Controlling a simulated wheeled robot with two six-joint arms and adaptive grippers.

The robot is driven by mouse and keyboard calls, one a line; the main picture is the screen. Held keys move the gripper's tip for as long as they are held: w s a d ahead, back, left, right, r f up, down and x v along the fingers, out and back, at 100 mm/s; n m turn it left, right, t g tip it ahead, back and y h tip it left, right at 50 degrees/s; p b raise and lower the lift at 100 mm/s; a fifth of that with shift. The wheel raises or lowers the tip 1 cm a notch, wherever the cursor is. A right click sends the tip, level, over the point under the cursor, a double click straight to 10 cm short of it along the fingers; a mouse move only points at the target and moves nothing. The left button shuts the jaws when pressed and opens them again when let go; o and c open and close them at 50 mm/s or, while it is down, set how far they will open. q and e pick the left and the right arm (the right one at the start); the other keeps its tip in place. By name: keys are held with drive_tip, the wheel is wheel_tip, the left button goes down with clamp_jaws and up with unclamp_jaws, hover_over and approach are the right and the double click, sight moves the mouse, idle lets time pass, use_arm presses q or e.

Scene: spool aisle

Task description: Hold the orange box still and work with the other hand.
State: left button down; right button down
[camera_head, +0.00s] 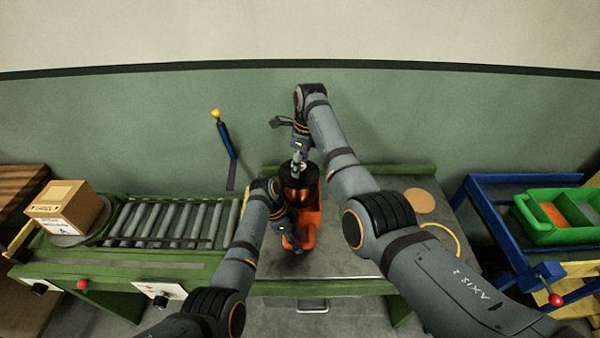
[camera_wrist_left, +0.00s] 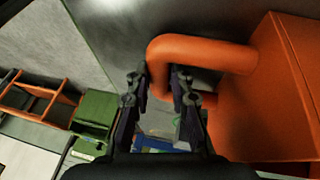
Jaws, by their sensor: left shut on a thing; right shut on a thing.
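The orange box (camera_head: 312,218) stands on the grey-topped bench, partly hidden by my left wrist. Its thick looped handle (camera_wrist_left: 205,50) and a flat side (camera_wrist_left: 275,100) show in the left wrist view. My left gripper (camera_head: 290,238) is shut on that handle; its fingers (camera_wrist_left: 160,85) lie on both sides of the tube. My right gripper (camera_head: 299,162) comes down from above, shut on a dark round spool-like thing (camera_head: 298,186) with a coppery sheen. That thing is at the box's top; I cannot tell whether it touches the box.
A roller conveyor (camera_head: 165,222) with a cardboard box (camera_head: 66,207) is at the left. A round tan disc (camera_head: 419,201) and a yellow ring (camera_head: 455,236) lie on the bench at right. A blue cart (camera_head: 490,215) with a green bin (camera_head: 545,234) stands further right.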

use_arm(q)
drive_tip(key=c, duration=1.1)
unclamp_jaws()
drive_tip(key=v, duration=1.2)
drive_tip(key=shift+f, duration=0.1)
